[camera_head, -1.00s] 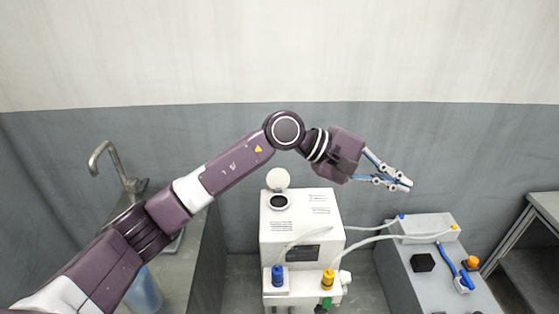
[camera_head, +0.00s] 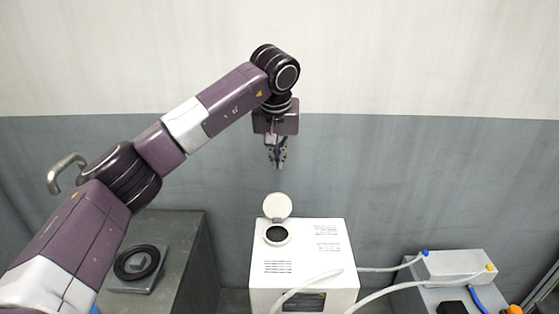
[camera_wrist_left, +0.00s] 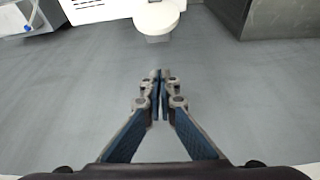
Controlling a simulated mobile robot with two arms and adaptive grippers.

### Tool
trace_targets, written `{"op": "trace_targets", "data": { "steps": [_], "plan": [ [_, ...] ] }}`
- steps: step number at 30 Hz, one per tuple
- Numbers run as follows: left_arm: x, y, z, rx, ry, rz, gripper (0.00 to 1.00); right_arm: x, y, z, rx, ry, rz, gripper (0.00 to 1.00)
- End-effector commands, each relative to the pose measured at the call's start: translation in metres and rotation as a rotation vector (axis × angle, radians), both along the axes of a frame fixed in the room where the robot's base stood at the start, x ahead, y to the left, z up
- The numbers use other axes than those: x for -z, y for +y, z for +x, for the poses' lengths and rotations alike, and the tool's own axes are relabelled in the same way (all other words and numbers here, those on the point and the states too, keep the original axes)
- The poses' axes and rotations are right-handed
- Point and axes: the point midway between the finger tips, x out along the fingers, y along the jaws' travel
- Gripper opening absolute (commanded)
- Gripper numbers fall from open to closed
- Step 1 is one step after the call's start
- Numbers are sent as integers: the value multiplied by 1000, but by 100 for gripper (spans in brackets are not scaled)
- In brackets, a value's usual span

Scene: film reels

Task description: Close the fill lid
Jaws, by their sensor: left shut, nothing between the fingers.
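The fill lid (camera_head: 277,206) is a round white disc. It stands open, raised at the back of the dark round fill opening (camera_head: 276,235) on top of the white machine (camera_head: 305,262). My left gripper (camera_head: 279,166) points down, shut and empty, above the lid and apart from it. In the left wrist view the shut fingertips (camera_wrist_left: 158,75) are over grey floor or wall. The white lid (camera_wrist_left: 156,16) shows at the top edge there, beyond the fingertips. My right gripper is in neither view.
A counter with a black ring on a grey plate (camera_head: 139,264) and a tap (camera_head: 64,172) stands at the left. A white box (camera_head: 455,265) with hoses (camera_head: 385,292) is at the right. The wall (camera_head: 400,170) is behind; the space around the gripper is clear.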

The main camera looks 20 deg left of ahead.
Motion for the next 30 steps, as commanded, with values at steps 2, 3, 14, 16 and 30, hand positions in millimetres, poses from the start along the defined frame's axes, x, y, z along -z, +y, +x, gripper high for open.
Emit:
{"op": "trace_targets", "data": {
  "steps": [2,3,14,16,30],
  "plan": [
    [18,1,5,1,7,-1,0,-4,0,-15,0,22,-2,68],
    [26,1,8,1,6,-1,0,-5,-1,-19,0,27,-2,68],
    [65,0,5,4,1,-2,0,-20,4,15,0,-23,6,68],
    [65,-1,-1,4,0,-3,0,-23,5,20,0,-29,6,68],
    [66,-5,-17,1,1,-2,0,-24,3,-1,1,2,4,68]
  ]
}}
